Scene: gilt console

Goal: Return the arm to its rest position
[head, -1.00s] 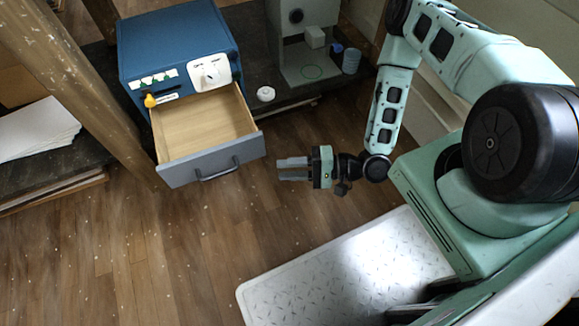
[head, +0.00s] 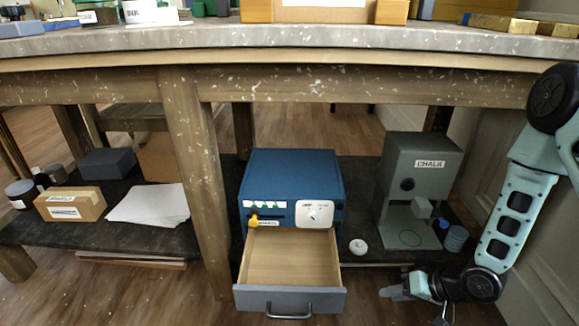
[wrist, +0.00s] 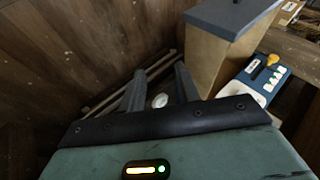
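My gripper (head: 393,292) is low at the right of the head view, to the right of the open drawer (head: 290,299) and apart from it. In the wrist view my gripper (wrist: 160,72) has its two grey fingers spread with nothing held between them. A small white round thing (wrist: 160,100) shows beyond the gap, on the shelf. My teal arm comes down the right side of the head view, bent at the wrist; its upper part is cut off by the picture edge.
The drawer belongs to a blue box (head: 290,175) with a yellow knob (head: 254,220); it stands out from the low shelf, empty. A grey chalk machine (head: 415,170) and a blue-grey cylinder (head: 456,238) stand right of it. The table top (head: 300,42) spans above. A wall is at right.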

